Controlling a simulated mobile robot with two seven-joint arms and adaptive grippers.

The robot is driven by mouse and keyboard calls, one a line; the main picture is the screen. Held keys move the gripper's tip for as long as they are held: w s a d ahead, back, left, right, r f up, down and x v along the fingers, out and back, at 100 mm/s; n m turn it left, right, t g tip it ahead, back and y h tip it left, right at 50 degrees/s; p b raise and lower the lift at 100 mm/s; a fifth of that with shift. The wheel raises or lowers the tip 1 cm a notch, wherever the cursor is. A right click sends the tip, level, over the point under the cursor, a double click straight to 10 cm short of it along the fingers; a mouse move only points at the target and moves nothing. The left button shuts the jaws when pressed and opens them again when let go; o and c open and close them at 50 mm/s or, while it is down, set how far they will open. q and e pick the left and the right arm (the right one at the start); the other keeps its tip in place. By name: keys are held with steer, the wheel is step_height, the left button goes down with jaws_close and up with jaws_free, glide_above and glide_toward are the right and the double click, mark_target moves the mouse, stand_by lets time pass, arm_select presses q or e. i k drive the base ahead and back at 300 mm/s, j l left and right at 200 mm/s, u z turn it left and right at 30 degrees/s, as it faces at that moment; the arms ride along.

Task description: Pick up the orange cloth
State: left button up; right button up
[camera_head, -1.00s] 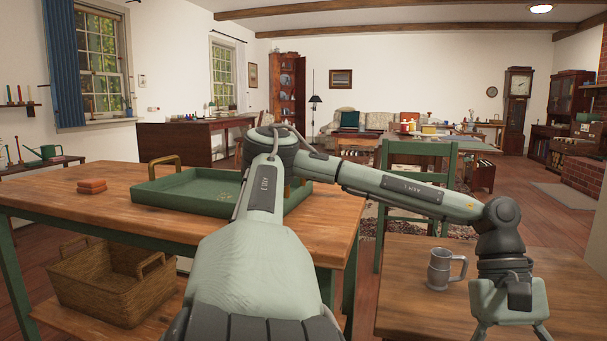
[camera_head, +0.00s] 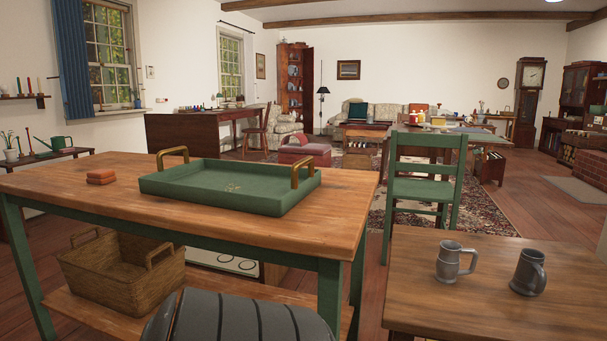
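The orange cloth (camera_head: 101,176) is a small folded stack of two layers. It lies at the left of the wooden top of the green-legged table (camera_head: 330,222), left of a green tray (camera_head: 225,205). Nothing covers it. Neither of my grippers is in view, so I cannot see their state or how far they are from the cloth.
The tray has two brass-coloured handles. A woven basket (camera_head: 120,285) stands on the shelf below. At right, two pewter mugs, one lighter (camera_head: 449,263) and one darker (camera_head: 526,274), stand on a wooden table (camera_head: 430,310). A green chair (camera_head: 424,190) stands behind it.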

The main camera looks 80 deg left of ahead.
mark_target(101, 177)
steer(key=u, duration=3.5)
steer(key=i+l+u, duration=0.15)
steer(key=l, duration=0.15)
steer(key=i+l+u, duration=0.15)
steer(key=l, duration=0.2)
steer(key=i+l+u, duration=0.15)
steer(key=l, duration=0.2)
